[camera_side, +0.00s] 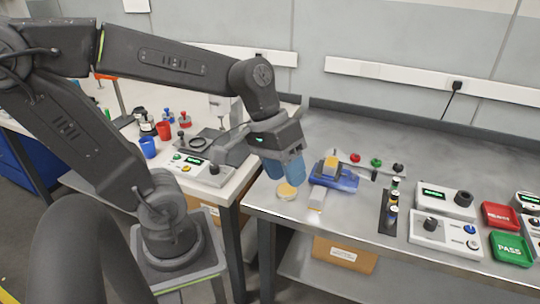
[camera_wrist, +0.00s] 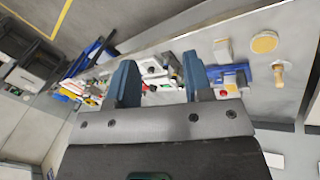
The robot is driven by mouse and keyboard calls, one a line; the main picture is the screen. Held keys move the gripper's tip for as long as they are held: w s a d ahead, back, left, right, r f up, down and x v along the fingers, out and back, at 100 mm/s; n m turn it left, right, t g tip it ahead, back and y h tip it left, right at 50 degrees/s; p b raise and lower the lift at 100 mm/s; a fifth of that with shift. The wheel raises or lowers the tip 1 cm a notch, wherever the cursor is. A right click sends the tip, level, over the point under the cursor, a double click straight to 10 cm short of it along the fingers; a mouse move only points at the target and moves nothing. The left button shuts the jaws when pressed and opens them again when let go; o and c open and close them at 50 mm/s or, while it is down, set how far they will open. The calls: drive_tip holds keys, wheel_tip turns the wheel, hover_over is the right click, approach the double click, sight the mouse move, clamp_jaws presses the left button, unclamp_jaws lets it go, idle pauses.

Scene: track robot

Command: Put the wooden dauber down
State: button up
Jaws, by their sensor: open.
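The wooden dauber (camera_wrist: 278,77) is a small pale wooden peg on the grey bench at the right of the wrist view. It is clear of my fingers there, beside a round yellow-topped tin (camera_wrist: 264,42); I cannot tell whether it stands or lies. In the side view my gripper and its blue fingers seem to hide it. My gripper (camera_side: 286,178) is low over the left end of the bench, just behind the tin (camera_side: 288,191). In the wrist view my gripper (camera_wrist: 159,78) has its two blue fingers wide apart, with nothing held between them.
A blue fixture (camera_side: 334,181) with a yellow block stands right of my gripper, with a pale-ended tool (camera_side: 317,195) in front. Farther right are a dark rack (camera_side: 389,212), grey control boxes (camera_side: 443,233), and red (camera_side: 500,215) and green (camera_side: 511,248) trays. A white bench stands left.

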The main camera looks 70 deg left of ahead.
drive_tip(key=s+m+t+y, duration=0.1)
drive_tip(key=a+r+m+t+y, duration=0.1)
drive_tip(key=m, duration=0.1)
drive_tip(key=shift+s+r, duration=0.3)
drive_tip(key=shift+s, duration=0.1)
drive_tip(key=shift+o, duration=0.5)
drive_tip(key=shift+s+a+r+m+t+y, duration=0.2)
drive_tip(key=shift+a+r+m+t+y, duration=0.2)
drive_tip(key=shift+t+y, duration=0.15)
